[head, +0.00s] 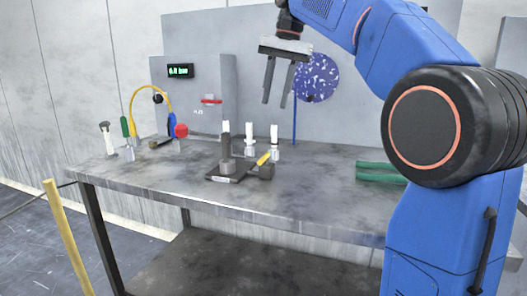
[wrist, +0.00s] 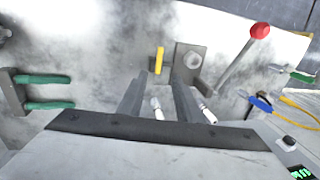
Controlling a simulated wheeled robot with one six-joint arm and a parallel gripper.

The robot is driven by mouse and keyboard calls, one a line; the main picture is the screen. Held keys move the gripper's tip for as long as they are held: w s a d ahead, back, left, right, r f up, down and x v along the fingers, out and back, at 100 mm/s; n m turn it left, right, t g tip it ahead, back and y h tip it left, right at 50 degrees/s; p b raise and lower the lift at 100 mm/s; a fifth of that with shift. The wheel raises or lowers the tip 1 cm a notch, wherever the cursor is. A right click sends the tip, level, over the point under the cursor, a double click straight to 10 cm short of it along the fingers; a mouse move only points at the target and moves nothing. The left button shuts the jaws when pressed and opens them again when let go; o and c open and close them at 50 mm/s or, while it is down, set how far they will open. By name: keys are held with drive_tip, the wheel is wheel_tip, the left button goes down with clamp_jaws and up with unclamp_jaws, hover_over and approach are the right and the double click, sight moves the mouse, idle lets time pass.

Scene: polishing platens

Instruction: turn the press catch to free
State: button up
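The press stands on the table with a dark base plate (head: 215,178) and an upright post (head: 226,140). A small yellow lever (head: 263,158), which looks like the catch, slants up from a dark block beside the base plate. In the wrist view the yellow lever (wrist: 159,60) lies just beyond the fingertips, left of the plate with its round metal part (wrist: 193,60). My gripper (head: 274,104) hangs above the table, fingers down and apart, with nothing between them. It is clear of the lever. The wrist view also shows the gripper (wrist: 160,82) with its fingers spread.
Two white-topped posts (head: 250,130) (head: 274,133) stand behind the press. A red ball knob (head: 181,131) and a yellow cable (head: 150,88) are to the left. Green handles (head: 380,170) lie at the right. A speckled blue disc (head: 316,78) stands behind my gripper. The front table surface is clear.

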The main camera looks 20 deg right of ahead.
sight(263, 158)
drive_tip(key=a+f, duration=0.1)
drive_tip(key=f, duration=0.4)
drive_tip(key=w+f, duration=0.1)
drive_tip(key=f, duration=0.5)
drive_tip(key=a+f, duration=0.1)
drive_tip(key=f, duration=0.4)
drive_tip(key=shift+w+a+f, duration=0.3)
drive_tip(key=shift+w+f, duration=0.05)
drive_tip(key=shift+w, duration=0.05)
drive_tip(key=shift+c, duration=0.6)
clamp_jaws()
